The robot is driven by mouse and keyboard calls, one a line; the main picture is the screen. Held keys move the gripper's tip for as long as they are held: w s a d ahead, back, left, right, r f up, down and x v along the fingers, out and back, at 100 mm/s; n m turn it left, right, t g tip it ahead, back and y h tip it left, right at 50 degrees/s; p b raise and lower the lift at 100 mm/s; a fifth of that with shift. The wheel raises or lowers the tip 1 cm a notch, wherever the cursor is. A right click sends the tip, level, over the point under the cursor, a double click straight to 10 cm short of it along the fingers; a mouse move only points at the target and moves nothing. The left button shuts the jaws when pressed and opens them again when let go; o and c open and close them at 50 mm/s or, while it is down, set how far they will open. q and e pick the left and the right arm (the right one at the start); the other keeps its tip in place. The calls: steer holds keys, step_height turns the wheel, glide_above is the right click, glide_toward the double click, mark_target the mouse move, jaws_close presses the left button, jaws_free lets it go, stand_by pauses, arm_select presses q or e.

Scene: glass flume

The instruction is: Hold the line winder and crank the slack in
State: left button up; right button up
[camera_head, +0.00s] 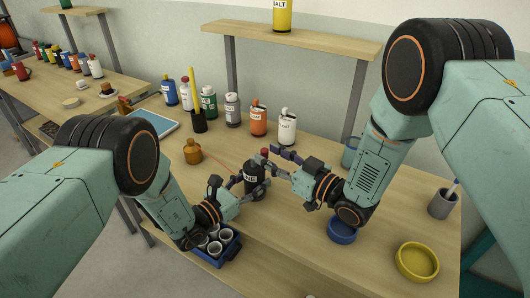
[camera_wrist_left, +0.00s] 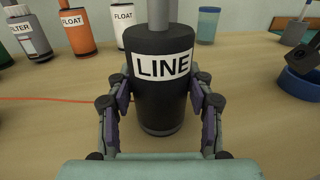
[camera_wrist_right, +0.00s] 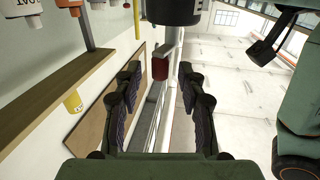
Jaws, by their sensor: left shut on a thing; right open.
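The line winder (camera_head: 255,189) is a black drum with a white LINE label, upright on the table; it fills the middle of the left wrist view (camera_wrist_left: 160,105). My left gripper (camera_head: 248,184) is shut around its sides, one finger on each side (camera_wrist_left: 160,88). The red crank knob (camera_head: 264,152) stands above the drum and shows in the right wrist view (camera_wrist_right: 160,68). My right gripper (camera_head: 276,161) is open at the knob. Its fingers lie on either side of the knob with gaps (camera_wrist_right: 159,75). A thin orange line (camera_wrist_left: 60,98) runs leftward from the drum.
An amber bottle (camera_head: 193,152) stands left of the winder. White (camera_head: 287,128) and orange (camera_head: 258,122) FLOAT bottles stand behind. A blue crate (camera_head: 229,251) of white cups sits at the front. Blue (camera_head: 341,236) and yellow (camera_head: 417,274) dishes lie to the right.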

steer(key=v, duration=0.9)
steer(key=shift+s+d, duration=0.1)
steer(key=shift+d, duration=0.05)
arm_select(q)
steer(key=o, duration=1.3)
steer(key=shift+o, duration=0.2)
steer(key=v, duration=1.2)
